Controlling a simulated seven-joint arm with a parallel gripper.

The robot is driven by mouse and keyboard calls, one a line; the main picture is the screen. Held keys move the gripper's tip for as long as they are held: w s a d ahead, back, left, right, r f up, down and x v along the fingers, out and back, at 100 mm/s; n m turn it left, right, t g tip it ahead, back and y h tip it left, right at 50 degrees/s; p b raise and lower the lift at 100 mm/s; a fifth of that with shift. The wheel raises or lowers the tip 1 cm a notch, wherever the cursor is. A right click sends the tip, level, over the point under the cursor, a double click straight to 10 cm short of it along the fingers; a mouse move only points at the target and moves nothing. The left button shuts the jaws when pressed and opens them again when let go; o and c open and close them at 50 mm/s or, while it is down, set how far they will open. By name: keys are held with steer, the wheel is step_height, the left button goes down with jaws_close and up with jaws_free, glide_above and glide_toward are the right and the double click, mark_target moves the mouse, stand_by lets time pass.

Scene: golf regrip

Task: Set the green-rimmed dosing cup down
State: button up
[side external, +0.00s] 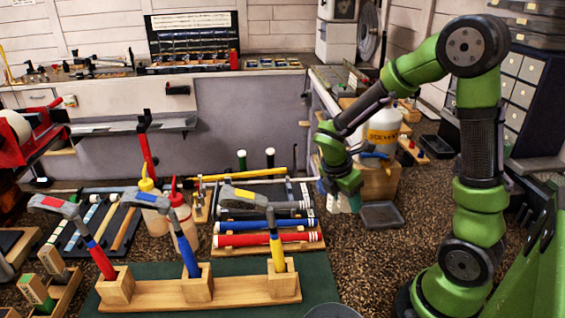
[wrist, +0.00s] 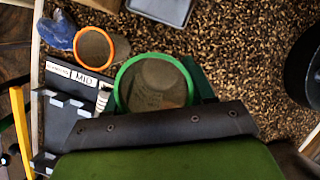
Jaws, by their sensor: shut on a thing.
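The green-rimmed dosing cup (wrist: 155,84) is in the middle of the wrist view, right in front of my gripper's dark palm. I look down into it through its round green rim. A dark green finger shows at its right side; the palm hides its near edge. In the side view my gripper (side external: 338,190) points down, low beside the wooden stand, shut on the cup. The cup is small and mostly hidden there. I cannot tell whether its base touches the surface.
An orange-rimmed cup (wrist: 95,48) stands up and left of the green-rimmed one. A dark shallow tray (side external: 381,215) lies to the right of my gripper. A solvent jug (side external: 384,128) stands on the wooden stand behind.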

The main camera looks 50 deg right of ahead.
mark_target(347, 234)
steer(key=m, duration=0.2)
steer(key=m+g+y, duration=0.1)
steer(key=m, duration=0.2)
steer(key=shift+g, duration=0.3)
steer(key=m, duration=0.3)
steer(key=shift+s+a+r+g+y, duration=0.2)
steer(key=shift+a+r+g+y, duration=0.1)
steer(key=shift+a+g, duration=0.1)
steer(key=shift+s+a+f+m, duration=0.1)
steer(key=shift+f+m, duration=0.3)
steer(key=shift+f, duration=3.55)
steer(key=shift+f, duration=0.15)
steer(key=o, duration=1)
